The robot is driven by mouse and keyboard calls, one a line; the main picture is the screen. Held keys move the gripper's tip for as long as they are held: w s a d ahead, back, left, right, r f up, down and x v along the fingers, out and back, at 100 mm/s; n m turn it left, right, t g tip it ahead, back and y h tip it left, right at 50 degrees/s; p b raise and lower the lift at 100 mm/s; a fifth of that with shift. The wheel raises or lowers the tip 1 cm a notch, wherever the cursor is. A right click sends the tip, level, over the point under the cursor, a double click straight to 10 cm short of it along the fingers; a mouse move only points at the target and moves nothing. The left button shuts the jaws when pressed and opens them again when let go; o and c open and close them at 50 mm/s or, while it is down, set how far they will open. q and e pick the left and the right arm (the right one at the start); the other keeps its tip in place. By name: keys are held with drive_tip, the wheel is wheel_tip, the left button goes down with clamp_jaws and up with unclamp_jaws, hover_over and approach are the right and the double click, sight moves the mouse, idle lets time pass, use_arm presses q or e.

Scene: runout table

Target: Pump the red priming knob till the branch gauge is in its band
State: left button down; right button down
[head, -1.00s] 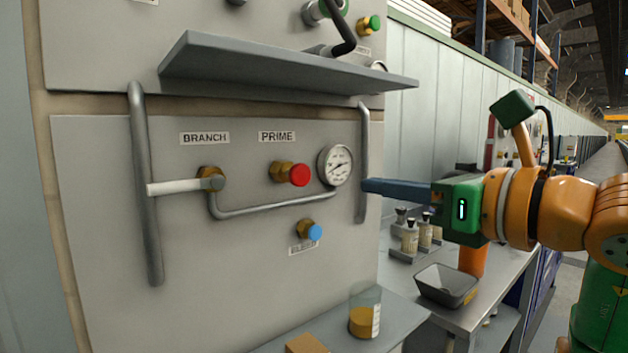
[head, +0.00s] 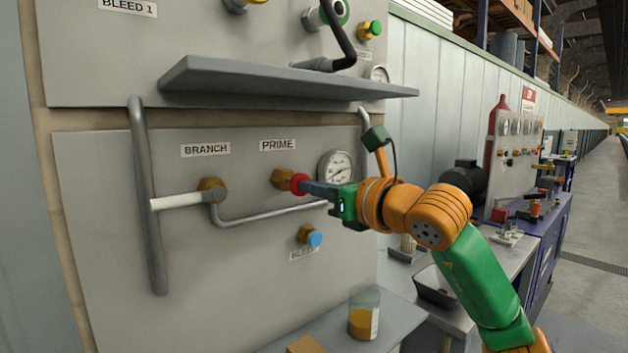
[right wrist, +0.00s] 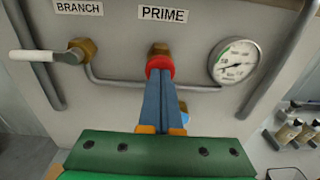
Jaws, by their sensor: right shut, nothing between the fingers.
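The red priming knob (head: 298,182) sits on a brass fitting under the PRIME label; it also shows in the right wrist view (right wrist: 159,62). My right gripper (head: 306,187) is shut and empty, its fingertips against or just in front of the knob's face and hiding part of it. In the right wrist view its fingers (right wrist: 160,76) line up with the knob. The branch gauge (head: 336,167) is right of the knob. In the right wrist view the gauge (right wrist: 236,60) shows a green band at upper left; its needle is too small to read surely. My left gripper is out of view.
A grey shelf (head: 290,80) juts out above the knob. A white-handled branch valve (head: 180,200) is at left, a blue knob (head: 314,239) below, and vertical handrails (head: 148,200) flank the panel. A beaker of amber liquid (head: 363,318) stands on the lower ledge.

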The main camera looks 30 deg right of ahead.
idle(0.3)
drive_tip(key=w+p, duration=0.1)
drive_tip(key=w, duration=0.1)
drive_tip(key=shift+w+r, duration=0.1)
drive_tip(key=shift+w, duration=0.2)
